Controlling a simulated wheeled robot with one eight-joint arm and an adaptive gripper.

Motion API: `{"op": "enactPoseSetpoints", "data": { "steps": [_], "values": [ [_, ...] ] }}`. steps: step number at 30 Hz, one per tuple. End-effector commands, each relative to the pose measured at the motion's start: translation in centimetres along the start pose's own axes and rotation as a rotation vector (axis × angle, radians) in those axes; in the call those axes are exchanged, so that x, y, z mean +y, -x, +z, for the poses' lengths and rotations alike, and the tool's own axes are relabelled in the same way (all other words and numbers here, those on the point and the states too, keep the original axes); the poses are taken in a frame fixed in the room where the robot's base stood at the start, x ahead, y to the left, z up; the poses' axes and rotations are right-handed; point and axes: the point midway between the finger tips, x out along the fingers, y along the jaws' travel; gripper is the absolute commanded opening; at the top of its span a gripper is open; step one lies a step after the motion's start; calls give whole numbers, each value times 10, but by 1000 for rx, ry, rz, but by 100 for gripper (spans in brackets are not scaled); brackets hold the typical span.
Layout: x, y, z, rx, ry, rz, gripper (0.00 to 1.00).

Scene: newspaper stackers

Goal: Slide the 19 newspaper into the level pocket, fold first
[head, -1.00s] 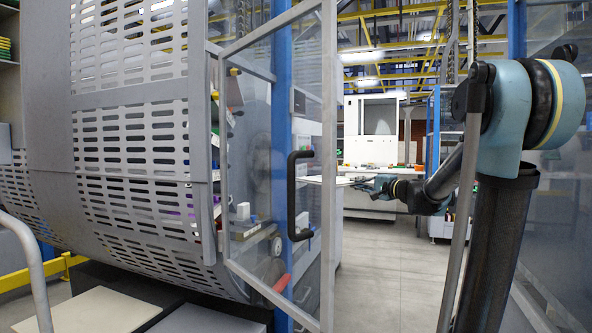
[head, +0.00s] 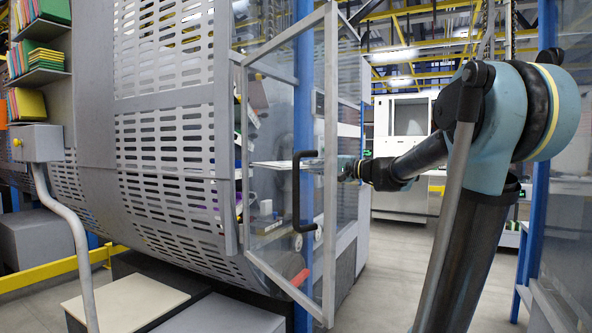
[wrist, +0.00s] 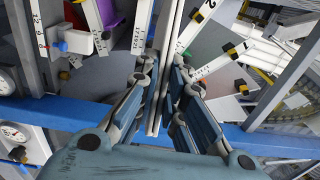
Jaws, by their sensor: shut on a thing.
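The newspaper (head: 272,164) is a thin, pale, nearly edge-on sheet in the head view, seen behind the clear door panel. My gripper (head: 346,168) is shut on its right end, just right of the door's outer post. In the wrist view the newspaper (wrist: 159,75) shows as thin upright edges between the fingers of my gripper (wrist: 158,90). Its number and fold cannot be made out. Slanted white numbered plates, one marked 2 (wrist: 204,72), stand on both sides of it in the wrist view. I cannot tell which pocket is the level one.
A clear framed door (head: 328,110) with a black handle (head: 300,190) stands open beside the curved slotted guard (head: 165,130). A blue post (head: 303,60) stands behind the door. A blue beam (wrist: 65,116) crosses the wrist view. Grey floor (head: 400,260) is clear right of the door.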

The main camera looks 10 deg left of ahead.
Motion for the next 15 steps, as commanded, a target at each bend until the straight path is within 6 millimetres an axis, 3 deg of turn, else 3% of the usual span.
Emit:
{"op": "enactPoseSetpoints", "data": {
  "steps": [15],
  "values": [
    [-4,0,6,-22,-1,0,0]
  ]
}}
